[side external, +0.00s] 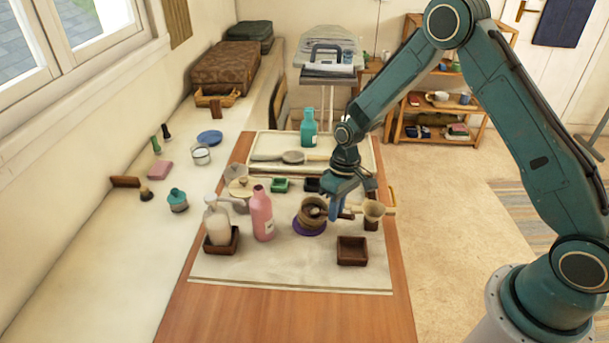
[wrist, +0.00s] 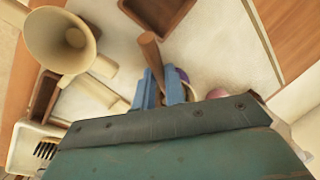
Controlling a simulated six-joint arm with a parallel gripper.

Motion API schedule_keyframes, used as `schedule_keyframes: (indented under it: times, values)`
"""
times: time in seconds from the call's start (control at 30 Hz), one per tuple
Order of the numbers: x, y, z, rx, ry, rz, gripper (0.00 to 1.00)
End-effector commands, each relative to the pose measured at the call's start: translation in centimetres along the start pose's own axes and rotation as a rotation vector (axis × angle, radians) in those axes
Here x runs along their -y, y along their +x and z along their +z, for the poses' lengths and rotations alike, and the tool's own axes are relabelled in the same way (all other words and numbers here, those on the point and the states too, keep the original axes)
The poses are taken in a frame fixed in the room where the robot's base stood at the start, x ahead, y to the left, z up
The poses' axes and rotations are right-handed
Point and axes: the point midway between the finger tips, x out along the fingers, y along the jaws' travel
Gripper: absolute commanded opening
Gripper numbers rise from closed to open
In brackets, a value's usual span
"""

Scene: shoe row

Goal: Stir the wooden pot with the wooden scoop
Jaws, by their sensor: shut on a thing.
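My gripper (side external: 335,208) is shut on the brown handle of the wooden scoop (wrist: 149,48), its blue fingers (wrist: 163,90) on either side of it. The handle's free end sticks out past the fingers in the wrist view. The wooden pot (side external: 304,218) stands on a round purple mat (side external: 312,231), just left of my gripper in the side view. A rounded piece shows inside the pot's mouth, seemingly the scoop's head; its contact with the pot is unclear. In the wrist view my gripper's body hides most of the pot and the scoop's head.
A beige funnel (side external: 374,209) on a dark stand is close to the right of my gripper; it also shows in the wrist view (wrist: 62,38). A square wooden tray (side external: 352,251) is in front. A pink bottle (side external: 262,214) stands left of the pot.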

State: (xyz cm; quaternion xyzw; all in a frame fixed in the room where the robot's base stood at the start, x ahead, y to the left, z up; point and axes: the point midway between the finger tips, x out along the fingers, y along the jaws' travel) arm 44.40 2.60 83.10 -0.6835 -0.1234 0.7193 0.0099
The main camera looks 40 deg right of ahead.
Motion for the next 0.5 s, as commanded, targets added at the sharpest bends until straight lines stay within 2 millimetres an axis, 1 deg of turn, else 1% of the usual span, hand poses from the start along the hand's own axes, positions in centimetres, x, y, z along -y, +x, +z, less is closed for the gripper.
schedule_keyframes:
  times: [0.5]
  values:
    - [0.5,-2.7,0.0,0.035,0.01,-0.006,0.0]
